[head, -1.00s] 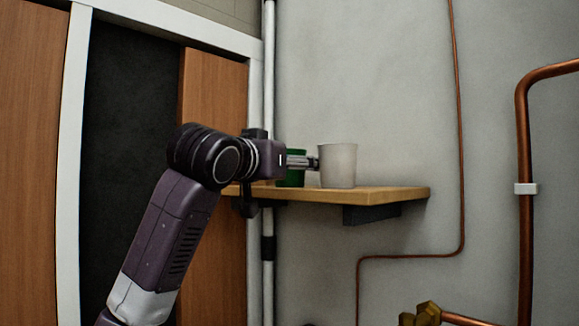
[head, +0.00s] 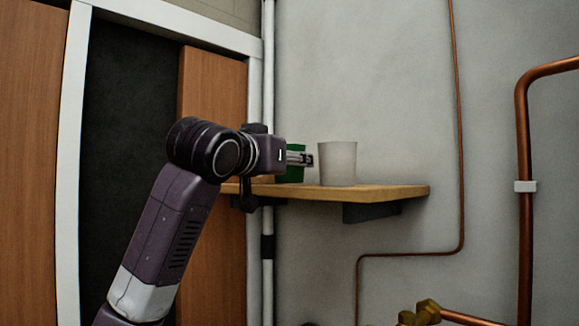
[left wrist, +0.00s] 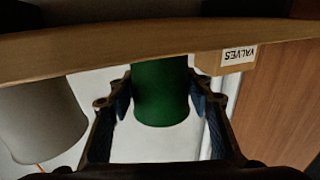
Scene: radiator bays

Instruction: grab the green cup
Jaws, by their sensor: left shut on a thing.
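The green cup (head: 294,175) is at the wooden shelf (head: 390,193), partly hidden behind my left gripper (head: 305,159) in the head view. In the left wrist view, which looks upside down, the green cup (left wrist: 161,95) sits between the two fingers of my left gripper (left wrist: 163,105), shut on it. I cannot tell for sure whether its base still touches the shelf. A white cup (head: 338,163) stands upright on the shelf, just right of my fingertips. My right gripper is not in view.
A white vertical pipe (head: 268,90) runs behind my wrist. Copper pipes (head: 525,120) run down the wall at right, with a brass fitting (head: 427,312) low down.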

